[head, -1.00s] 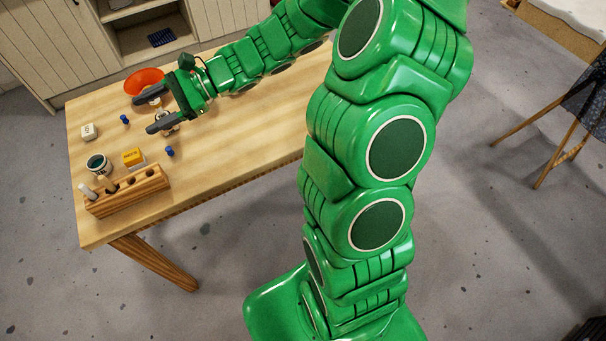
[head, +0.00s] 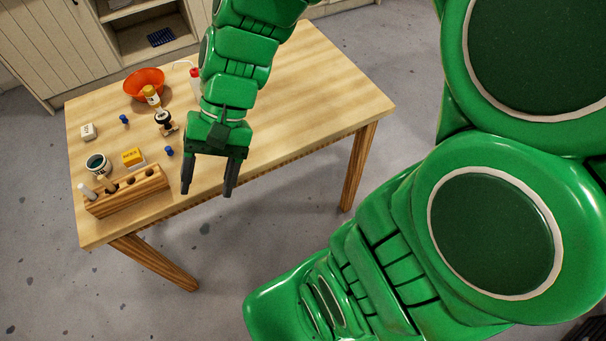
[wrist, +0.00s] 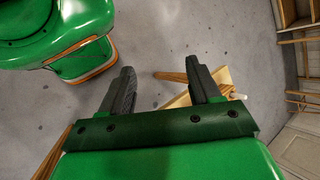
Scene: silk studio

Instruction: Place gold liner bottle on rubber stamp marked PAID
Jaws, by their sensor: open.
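A small bottle with a gold-yellow top (head: 152,95) stands by the orange bowl in the head view; it looks like the gold liner bottle. Just below it in the picture is a small dark-and-white round piece with a brown part (head: 164,122); I cannot tell whether they touch. A white block with dark lettering (head: 88,131) is at the table's left, and a yellow block with lettering (head: 133,157) is nearer the rack. The lettering is too small to read, so I cannot tell which is the PAID stamp. My gripper (head: 208,192) is open and empty, over the table's front edge.
An orange bowl (head: 143,83) is at the back. A red-capped white bottle (head: 195,82) stands beside my arm. A jar (head: 98,164) and a wooden rack (head: 128,191) holding pale sticks are at front left. The table's right side (head: 318,90) is clear.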

